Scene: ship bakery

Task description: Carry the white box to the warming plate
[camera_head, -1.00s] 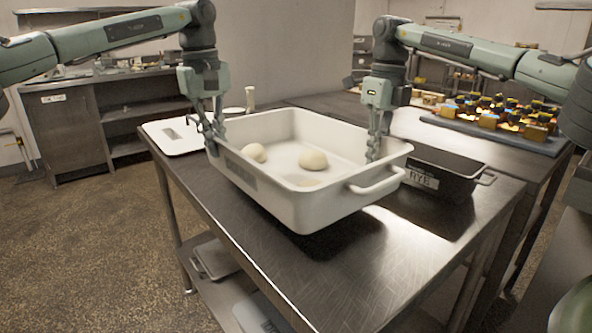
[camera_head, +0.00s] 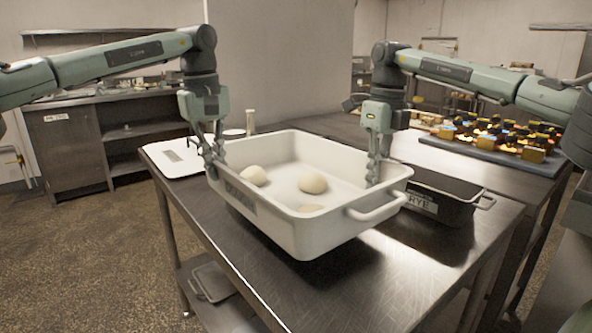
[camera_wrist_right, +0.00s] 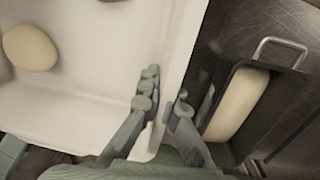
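The white box (camera_head: 308,228) is a deep open tray with handles, standing over the steel table, and pale dough balls (camera_head: 313,182) lie in it. My left gripper (camera_head: 214,152) is shut on its left wall. My right gripper (camera_head: 376,170) is at its right wall; in the right wrist view the fingers (camera_wrist_right: 164,103) close on both sides of the box wall (camera_wrist_right: 183,60). I cannot tell whether the box bottom touches the table. A flat white plate (camera_head: 180,163) with a grey label lies at the table's left corner; its label is unreadable, so I cannot tell if it is the warming plate.
A dark tin (camera_head: 440,205) labelled RYE stands close to the box's right side, with a loaf (camera_wrist_right: 237,105) in it. A blue tray (camera_head: 490,150) of small goods lies farther back. The steel table's front (camera_head: 350,295) is bare. A counter (camera_head: 75,140) stands at the left.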

